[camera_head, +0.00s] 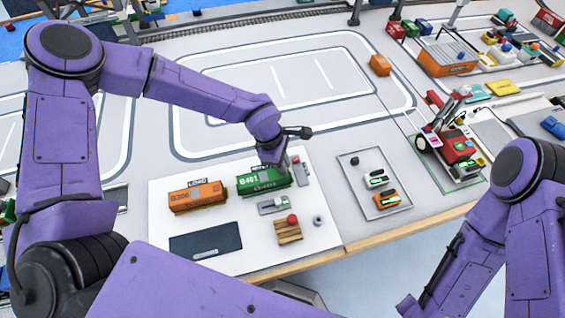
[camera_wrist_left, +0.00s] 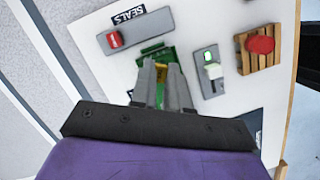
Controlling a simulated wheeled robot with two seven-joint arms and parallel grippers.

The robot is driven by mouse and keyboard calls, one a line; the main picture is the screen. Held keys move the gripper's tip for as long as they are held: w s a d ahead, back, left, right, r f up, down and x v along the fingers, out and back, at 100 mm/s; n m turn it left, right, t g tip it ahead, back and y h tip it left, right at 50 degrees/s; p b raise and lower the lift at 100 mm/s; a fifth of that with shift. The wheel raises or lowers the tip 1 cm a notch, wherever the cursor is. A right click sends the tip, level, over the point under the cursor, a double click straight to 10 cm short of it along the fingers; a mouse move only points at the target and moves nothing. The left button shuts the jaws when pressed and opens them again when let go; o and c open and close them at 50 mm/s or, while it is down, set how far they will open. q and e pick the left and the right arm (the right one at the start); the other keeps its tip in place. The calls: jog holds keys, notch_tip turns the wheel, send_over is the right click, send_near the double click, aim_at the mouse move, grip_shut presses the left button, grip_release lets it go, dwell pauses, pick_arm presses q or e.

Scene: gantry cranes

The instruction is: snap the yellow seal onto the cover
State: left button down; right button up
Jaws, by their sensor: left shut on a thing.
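My left gripper (camera_head: 272,167) reaches down to the green container (camera_head: 262,184) on the white board. In the left wrist view, its fingers (camera_wrist_left: 162,72) are shut on a small yellow seal (camera_wrist_left: 160,84), mostly hidden between them. The green container (camera_wrist_left: 156,50) shows just beyond and around the fingertips. Whether the seal touches it, and the cover itself, I cannot make out. A grey seals tray (camera_wrist_left: 152,32) holds a red seal (camera_wrist_left: 115,40). My right gripper is out of view.
An orange container (camera_head: 197,197) stands left of the green one. A grey device (camera_head: 272,205), a wooden pallet (camera_head: 288,235) with a red dome, and a dark mat (camera_head: 205,241) lie nearer.

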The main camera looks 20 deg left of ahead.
pick_arm(q)
jog(key=shift+f, duration=0.25)
dwell(0.4)
jog(key=c, duration=0.5)
grip_release()
jog(key=shift+c, duration=0.2)
notch_tip(320, 180, up, 7)
jog(key=p, duration=0.7)
